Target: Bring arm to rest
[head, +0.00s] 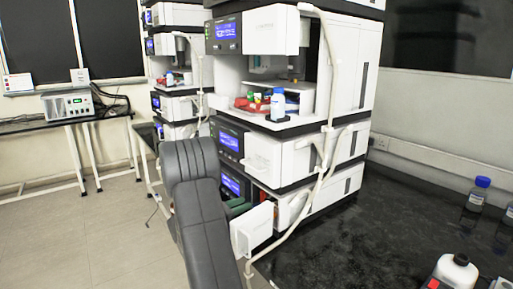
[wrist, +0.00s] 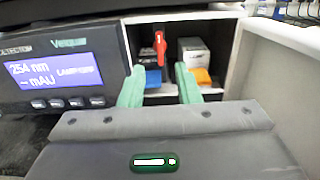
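My arm (head: 196,205) shows in the head view as a dark grey padded link in front of the instrument stack (head: 330,75). My gripper (head: 238,207) is partly hidden behind it, beside the lower unit of the stack. In the wrist view, the two green fingers of my gripper (wrist: 160,72) are apart, with nothing visibly held between them. They point into an open compartment (wrist: 225,50). Inside are a red lever-like part (wrist: 160,48), a blue part (wrist: 152,78) and a grey-and-orange part (wrist: 203,76), all seemingly beyond the fingertips.
A white open door panel (head: 252,230) stands close to my gripper; it fills the right of the wrist view (wrist: 285,70). A lit display (wrist: 60,72) is at left. Tubing (head: 325,150) hangs down the stack. Bottles (head: 478,193) stand on the black bench (head: 385,235).

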